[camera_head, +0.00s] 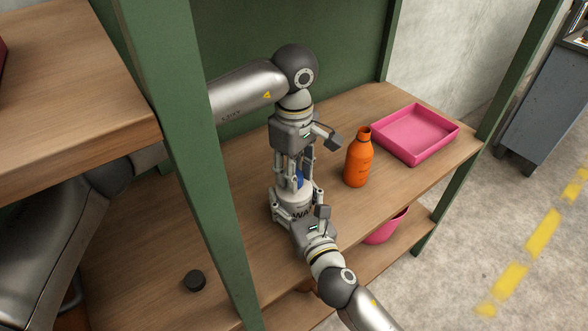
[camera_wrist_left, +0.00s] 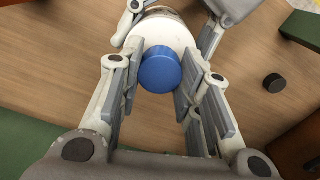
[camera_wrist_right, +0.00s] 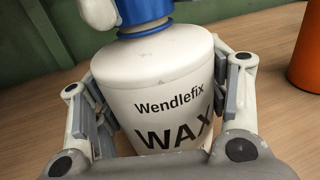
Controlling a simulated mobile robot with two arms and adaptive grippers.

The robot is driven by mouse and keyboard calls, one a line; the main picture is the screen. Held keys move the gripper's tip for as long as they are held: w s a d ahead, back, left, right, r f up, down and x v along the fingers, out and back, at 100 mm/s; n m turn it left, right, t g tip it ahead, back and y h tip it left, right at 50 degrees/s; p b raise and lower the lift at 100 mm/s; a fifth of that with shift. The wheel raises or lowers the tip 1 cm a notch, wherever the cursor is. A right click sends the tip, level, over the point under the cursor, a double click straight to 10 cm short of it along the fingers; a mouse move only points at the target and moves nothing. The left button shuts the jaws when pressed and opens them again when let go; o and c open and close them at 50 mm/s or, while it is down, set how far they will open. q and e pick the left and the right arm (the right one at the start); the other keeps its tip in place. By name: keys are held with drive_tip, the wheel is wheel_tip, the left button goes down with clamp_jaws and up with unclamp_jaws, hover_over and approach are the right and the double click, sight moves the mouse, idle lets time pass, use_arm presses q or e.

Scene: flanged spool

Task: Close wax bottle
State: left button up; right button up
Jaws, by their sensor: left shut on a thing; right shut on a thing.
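The white wax bottle (camera_head: 295,199) stands upright on the wooden shelf; its "Wendlefix WAX" label shows in the right wrist view (camera_wrist_right: 165,95). The blue cap (camera_wrist_left: 160,70) sits at the top of the bottle; its lower blue rim rests at the bottle's neck in the right wrist view (camera_wrist_right: 145,30). My left gripper (camera_head: 297,172) comes from above and is shut on the blue cap. My right gripper (camera_head: 297,212) comes from the front and is shut on the bottle body, one finger on each side. How far the cap is turned on cannot be told.
An orange bottle (camera_head: 359,160) stands just right of the grippers. A pink tray (camera_head: 440,151) lies behind it. A black round piece (camera_head: 195,281) lies at the front left, with bare shelf around it. A green post (camera_head: 190,150) stands left; a pink bin (camera_head: 384,232) sits below.

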use_arm(q)
drive_tip(key=m, duration=0.4)
drive_tip(key=shift+r+m, duration=0.1)
drive_tip(key=shift+m, duration=0.3)
drive_tip(key=m, duration=1.4)
drive_tip(key=o, duration=0.6)
drive_tip(key=shift+r, duration=2.15)
